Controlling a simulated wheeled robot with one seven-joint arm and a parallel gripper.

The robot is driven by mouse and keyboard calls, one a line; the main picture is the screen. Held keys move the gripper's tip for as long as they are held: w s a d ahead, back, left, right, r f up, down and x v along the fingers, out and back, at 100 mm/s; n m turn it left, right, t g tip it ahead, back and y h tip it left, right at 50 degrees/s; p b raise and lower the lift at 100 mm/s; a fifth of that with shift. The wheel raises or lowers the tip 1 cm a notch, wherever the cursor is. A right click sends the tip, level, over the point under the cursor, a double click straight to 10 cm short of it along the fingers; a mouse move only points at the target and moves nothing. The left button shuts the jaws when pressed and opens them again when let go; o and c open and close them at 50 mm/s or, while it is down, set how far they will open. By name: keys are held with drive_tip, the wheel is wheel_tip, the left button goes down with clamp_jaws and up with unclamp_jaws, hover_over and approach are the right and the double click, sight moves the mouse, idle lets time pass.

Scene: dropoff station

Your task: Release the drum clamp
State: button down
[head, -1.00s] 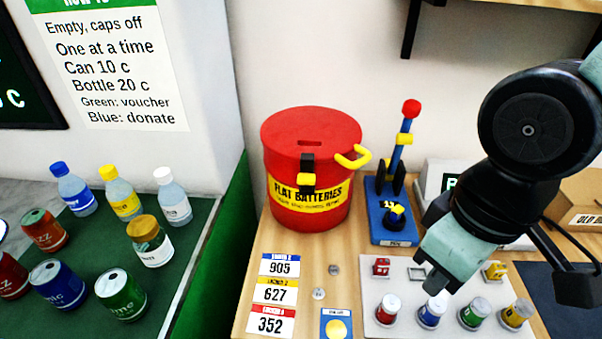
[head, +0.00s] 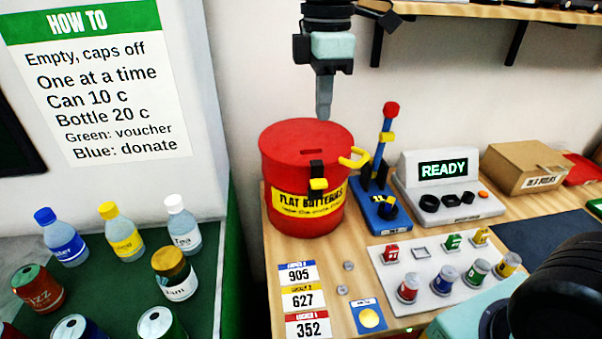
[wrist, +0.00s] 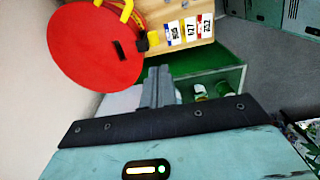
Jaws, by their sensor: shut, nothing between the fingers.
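The red drum (head: 305,205), labelled FLAT BATTERIES, stands on the wooden table with its lid (head: 290,137) on. A black clamp (head: 316,171) with a yellow tab (head: 318,184) sits at its front rim, and the tab points outward. A yellow handle (head: 355,158) is at the rim's right. My gripper (head: 323,112) is shut and empty, pointing down near the lid's far edge; its exact height is unclear. In the wrist view, my gripper (wrist: 157,88) is beside the red lid (wrist: 85,50), apart from the clamp's yellow tab (wrist: 153,38).
A blue stand (head: 390,212) with a red-knobbed lever is close right of the drum. A READY console (head: 445,190), a white panel (head: 420,285) with small coloured pieces and a cardboard box (head: 525,167) are further right. Bottles and cans stand left. A shelf (head: 480,10) hangs above.

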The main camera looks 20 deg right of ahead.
sight(319, 186)
wheel_tip(319, 186, down, 14)
drive_tip(key=p, duration=0.2)
drive_tip(key=shift+w+p, duration=0.1)
drive_tip(key=shift+p, duration=0.25)
